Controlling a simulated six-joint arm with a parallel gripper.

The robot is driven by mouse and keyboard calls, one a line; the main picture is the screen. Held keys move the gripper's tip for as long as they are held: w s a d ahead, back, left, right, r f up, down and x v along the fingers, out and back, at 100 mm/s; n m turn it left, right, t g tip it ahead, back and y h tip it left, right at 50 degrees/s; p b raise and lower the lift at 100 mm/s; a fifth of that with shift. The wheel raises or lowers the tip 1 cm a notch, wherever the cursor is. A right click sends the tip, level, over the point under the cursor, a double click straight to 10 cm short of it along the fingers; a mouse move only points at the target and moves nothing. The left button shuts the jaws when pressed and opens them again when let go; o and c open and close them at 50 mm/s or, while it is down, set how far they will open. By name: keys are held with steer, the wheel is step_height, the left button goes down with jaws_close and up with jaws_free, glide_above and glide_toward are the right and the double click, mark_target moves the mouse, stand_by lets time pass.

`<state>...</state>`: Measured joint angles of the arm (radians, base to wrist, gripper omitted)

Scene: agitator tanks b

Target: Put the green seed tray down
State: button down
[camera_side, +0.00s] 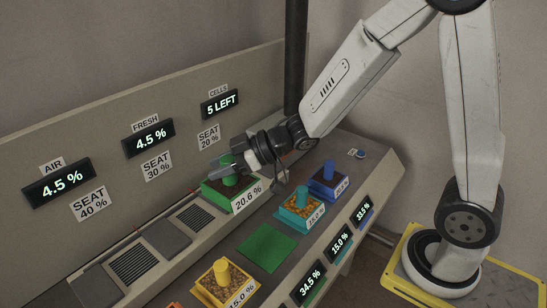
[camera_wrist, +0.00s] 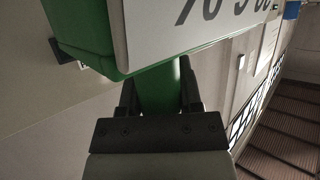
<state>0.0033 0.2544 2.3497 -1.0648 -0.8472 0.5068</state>
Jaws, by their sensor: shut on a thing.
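The green seed tray (camera_side: 216,194) holds dark soil, has a green post on top and carries a white 20.6 % label. My gripper (camera_side: 231,167) is shut on that post. The tray is level at the back row, below the SEAT 20 % sign (camera_side: 209,136); I cannot tell whether it touches the surface beneath. In the wrist view the green tray (camera_wrist: 84,40) and its label fill the top, and the post stands between the dark fingers of my gripper (camera_wrist: 160,92). An empty green pad (camera_side: 265,247) lies in the front row.
A teal tray (camera_side: 301,213) and a blue tray (camera_side: 327,186) stand to the right. A yellow tray (camera_side: 223,286) stands at the front. Grilles (camera_side: 196,218) and grey plates (camera_side: 165,240) lie to the left. The back panel (camera_side: 100,135) carries displays, including 5 LEFT (camera_side: 220,103).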

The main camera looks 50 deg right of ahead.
steer(key=w+a+f, duration=0.2)
steer(key=w+f, duration=0.6)
steer(key=w, duration=0.4)
steer(key=shift+a+f, duration=0.25)
steer(key=shift+f, duration=0.1)
steer(key=shift+w+f, duration=0.2)
steer(key=shift+f, duration=1.65)
steer(key=shift+f, duration=0.6)
steer(key=shift+c, duration=1.4)
jaws_free()
